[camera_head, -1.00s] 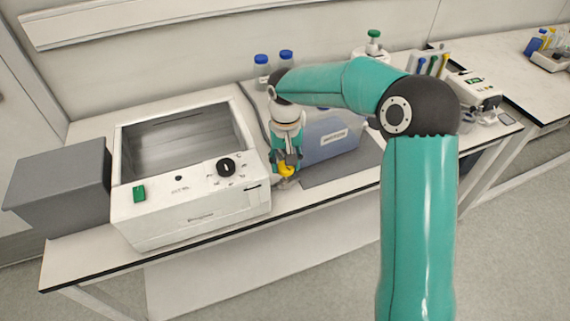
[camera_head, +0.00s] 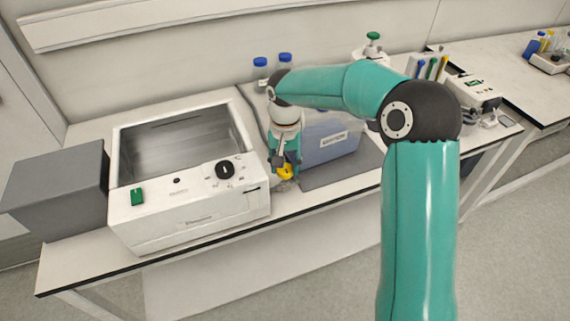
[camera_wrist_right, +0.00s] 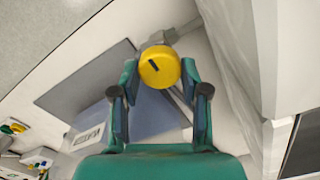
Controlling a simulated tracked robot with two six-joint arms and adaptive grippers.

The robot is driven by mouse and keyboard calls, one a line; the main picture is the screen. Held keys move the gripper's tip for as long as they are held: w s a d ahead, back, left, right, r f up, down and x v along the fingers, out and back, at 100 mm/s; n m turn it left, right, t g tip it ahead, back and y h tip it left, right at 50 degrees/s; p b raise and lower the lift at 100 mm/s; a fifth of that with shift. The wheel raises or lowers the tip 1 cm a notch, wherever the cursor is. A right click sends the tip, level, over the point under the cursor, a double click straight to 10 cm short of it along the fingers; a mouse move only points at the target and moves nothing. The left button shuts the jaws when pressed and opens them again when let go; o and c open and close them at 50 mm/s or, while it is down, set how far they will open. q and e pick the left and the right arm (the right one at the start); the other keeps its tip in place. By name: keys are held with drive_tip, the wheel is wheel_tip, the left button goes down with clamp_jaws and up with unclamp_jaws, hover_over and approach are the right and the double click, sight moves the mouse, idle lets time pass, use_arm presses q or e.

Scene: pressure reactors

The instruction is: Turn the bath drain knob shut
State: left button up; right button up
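The yellow round bath drain knob (camera_head: 285,173) is low at the right side of the white water bath (camera_head: 192,215). In the right wrist view the knob (camera_wrist_right: 160,67) shows a dark slanted line on its face. It sits between the tips of my right gripper (camera_wrist_right: 160,75). One finger is on each side, close to its rim; I cannot tell whether they touch it. My right gripper (camera_head: 285,163) points down at the knob in the head view and looks open. My left gripper is not in view.
A grey box (camera_head: 55,190) stands left of the bath. A blue-grey labelled bin (camera_head: 330,143) and a dark mat (camera_head: 342,170) lie right of my gripper. Blue-capped bottles (camera_head: 260,68) stand behind. The bench's front edge is just before the knob.

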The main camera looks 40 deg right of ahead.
drive_tip(key=o, duration=0.4)
drive_tip(key=shift+o, duration=0.2)
drive_tip(key=shift+r, duration=0.1)
wheel_tip(320, 180, up, 12)
idle(0.7)
